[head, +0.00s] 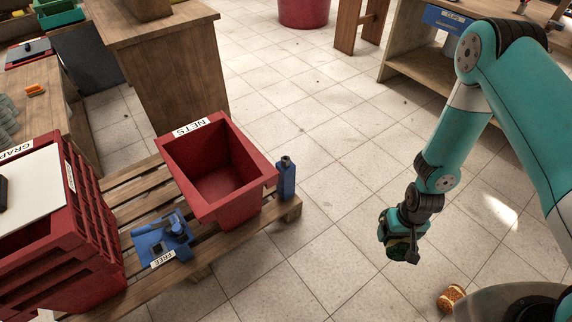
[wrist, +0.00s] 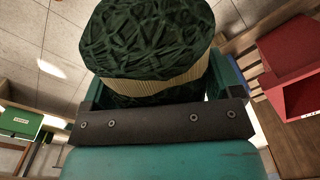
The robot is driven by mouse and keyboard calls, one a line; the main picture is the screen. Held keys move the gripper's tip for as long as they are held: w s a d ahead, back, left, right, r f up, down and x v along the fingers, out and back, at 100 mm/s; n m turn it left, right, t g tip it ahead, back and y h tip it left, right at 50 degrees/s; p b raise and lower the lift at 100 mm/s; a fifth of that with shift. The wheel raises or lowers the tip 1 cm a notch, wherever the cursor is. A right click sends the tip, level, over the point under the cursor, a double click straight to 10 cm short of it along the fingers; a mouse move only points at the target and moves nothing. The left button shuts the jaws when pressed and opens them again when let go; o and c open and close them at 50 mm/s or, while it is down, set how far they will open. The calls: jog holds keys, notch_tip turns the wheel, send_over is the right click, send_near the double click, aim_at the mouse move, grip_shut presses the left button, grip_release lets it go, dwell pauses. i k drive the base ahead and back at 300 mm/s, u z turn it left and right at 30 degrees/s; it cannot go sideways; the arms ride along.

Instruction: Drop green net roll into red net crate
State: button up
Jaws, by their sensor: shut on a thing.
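The green net roll (wrist: 145,40) is a dark green netted bundle with a tan band around it, large in the wrist view. My gripper (head: 400,250) is shut on it, and only a small dark green part of the roll shows in the head view. The red net crate (head: 217,170), labelled NETS, stands on a wooden pallet left of the gripper. Its inside looks empty. The gripper and roll are to the right of the crate, over the tiled floor and apart from it. A red crate (wrist: 290,60) also shows at the right of the wrist view.
A blue bottle (head: 287,178) stands at the crate's right corner on the pallet (head: 207,262). Stacked red crates (head: 88,235) stand at left. An orange-brown roll (head: 451,297) lies on the floor.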

aim_at(225, 191)
jog(key=i, duration=1.2)
jog(key=u, duration=1.6)
jog(key=i, duration=0.5)
jog(key=u, duration=0.05)
